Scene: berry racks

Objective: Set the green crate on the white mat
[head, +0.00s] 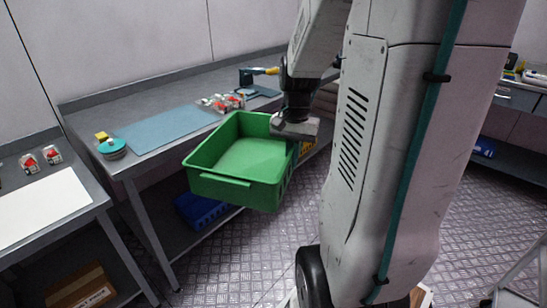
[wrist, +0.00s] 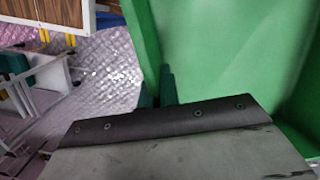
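The green crate (head: 229,191) hangs in the air in the head view, in front of the table edge, and looks empty inside. My gripper (head: 298,127) is at the crate's right wall, with its fingers over the rim. In the wrist view the crate's green wall and inside (wrist: 225,55) fill the right side, and my gripper's dark fingertips (wrist: 155,88) meet the wall. The gripper appears shut on that wall. The white mat (head: 38,212) lies on the left table in the head view, bare and partly cut off by the frame edge.
A blue-grey mat (head: 166,129) lies on the middle table. Fruit packs (head: 220,102) sit behind the crate, and more packs (head: 40,159) lie behind the white mat. Teal round items (head: 112,148) stand near the table corner. A blue crate (head: 205,210) is on the lower shelf.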

